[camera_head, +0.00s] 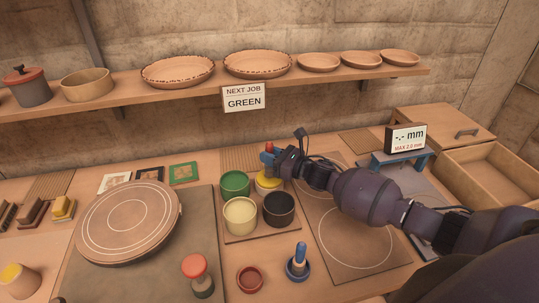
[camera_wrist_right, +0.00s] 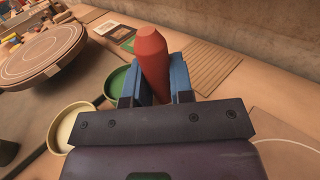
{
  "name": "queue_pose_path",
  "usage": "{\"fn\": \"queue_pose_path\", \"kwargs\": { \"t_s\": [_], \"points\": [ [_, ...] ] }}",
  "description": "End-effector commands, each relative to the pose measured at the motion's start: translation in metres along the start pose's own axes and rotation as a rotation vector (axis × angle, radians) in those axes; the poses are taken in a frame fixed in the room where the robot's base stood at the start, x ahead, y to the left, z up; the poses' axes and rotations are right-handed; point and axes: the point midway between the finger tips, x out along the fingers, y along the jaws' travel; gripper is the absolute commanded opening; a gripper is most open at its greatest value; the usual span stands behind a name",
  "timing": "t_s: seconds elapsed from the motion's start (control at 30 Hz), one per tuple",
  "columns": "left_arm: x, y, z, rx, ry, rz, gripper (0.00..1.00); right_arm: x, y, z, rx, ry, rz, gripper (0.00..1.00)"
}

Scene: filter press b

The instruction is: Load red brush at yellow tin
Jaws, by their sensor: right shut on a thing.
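The red brush shows its red handle end (camera_head: 269,147) in the head view, sticking up above my right gripper (camera_head: 270,160). In the right wrist view the red handle (camera_wrist_right: 152,62) stands between the blue fingers (camera_wrist_right: 160,84), which are shut on it. The yellow tin (camera_head: 268,186) is directly below the gripper, at the back right of a group of tins. The brush's lower end is hidden, so I cannot tell whether it touches the yellow paint. The yellow tin is hidden in the wrist view. My left gripper is not in view.
Green (camera_head: 234,181), cream (camera_head: 240,216) and black (camera_head: 278,209) tins crowd the yellow one. A blue brush (camera_head: 300,253) stands in a blue holder in front, beside a small red-brown dish (camera_head: 250,280). A round wheel (camera_head: 128,222) is left. A shelf with dishes runs behind.

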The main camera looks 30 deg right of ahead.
Motion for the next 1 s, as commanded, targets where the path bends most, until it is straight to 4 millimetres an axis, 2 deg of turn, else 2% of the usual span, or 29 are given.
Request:
{"fn": "queue_pose_path", "kwargs": {
  "t_s": [1.0],
  "points": [
    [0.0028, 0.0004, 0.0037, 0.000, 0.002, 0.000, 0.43, 0.0001, 0.0001, -0.0047, 0.000, -0.001, 0.000, 0.00]
  ]
}}
